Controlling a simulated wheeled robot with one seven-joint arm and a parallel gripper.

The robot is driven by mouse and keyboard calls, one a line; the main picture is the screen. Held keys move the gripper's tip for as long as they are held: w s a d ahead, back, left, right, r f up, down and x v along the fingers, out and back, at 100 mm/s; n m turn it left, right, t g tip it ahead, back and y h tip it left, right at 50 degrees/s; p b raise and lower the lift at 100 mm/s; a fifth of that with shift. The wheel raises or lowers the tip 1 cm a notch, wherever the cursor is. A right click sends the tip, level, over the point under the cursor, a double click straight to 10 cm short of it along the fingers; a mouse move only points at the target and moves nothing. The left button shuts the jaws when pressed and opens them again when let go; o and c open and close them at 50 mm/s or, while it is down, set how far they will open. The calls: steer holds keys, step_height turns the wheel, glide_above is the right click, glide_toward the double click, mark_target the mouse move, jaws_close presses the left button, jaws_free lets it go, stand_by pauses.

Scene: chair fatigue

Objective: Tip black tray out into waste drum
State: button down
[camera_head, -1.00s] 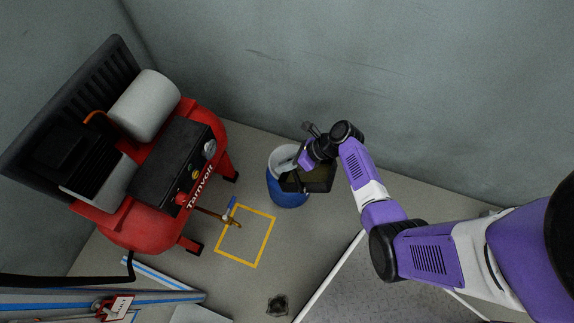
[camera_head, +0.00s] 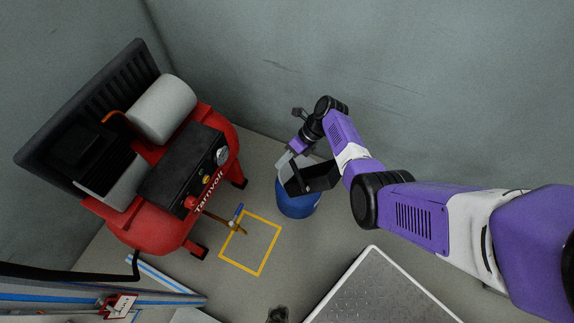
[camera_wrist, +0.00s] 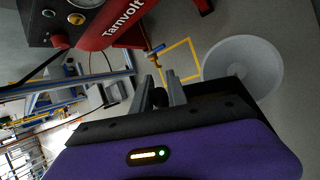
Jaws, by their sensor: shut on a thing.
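The black tray (camera_head: 314,177) is held tilted above the blue waste drum (camera_head: 297,204), covering much of its mouth in the head view. My gripper (camera_head: 287,163) is shut on the tray's edge on the left side. In the wrist view, my gripper's fingers (camera_wrist: 161,92) grip a dark edge of the tray (camera_wrist: 232,86). The drum's pale round opening (camera_wrist: 246,62) shows just beyond the tray. I cannot tell whether anything is left in the tray.
A red compressor (camera_head: 165,220) stands left of the drum; its brass drain valve (camera_head: 236,226) reaches over a yellow floor square (camera_head: 262,262). A metal-plated platform (camera_head: 375,295) lies at the lower right. Grey walls stand close behind the drum.

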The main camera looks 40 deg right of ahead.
steer(key=w+g+b, duration=0.1)
steer(key=b, duration=0.1)
steer(key=w+g+b, duration=0.1)
steer(key=w+b, duration=0.1)
steer(key=b, duration=0.1)
steer(key=w+d+m+b, duration=0.1)
steer(key=b, duration=0.1)
steer(key=shift+w+f+g+y, duration=0.25)
steer(key=shift+f+g+y, duration=0.05)
steer(key=shift+g, duration=0.1)
steer(key=shift+w+d+r+b, duration=0.15)
steer(key=shift+w+b, duration=0.2)
steer(key=shift+b, duration=0.7)
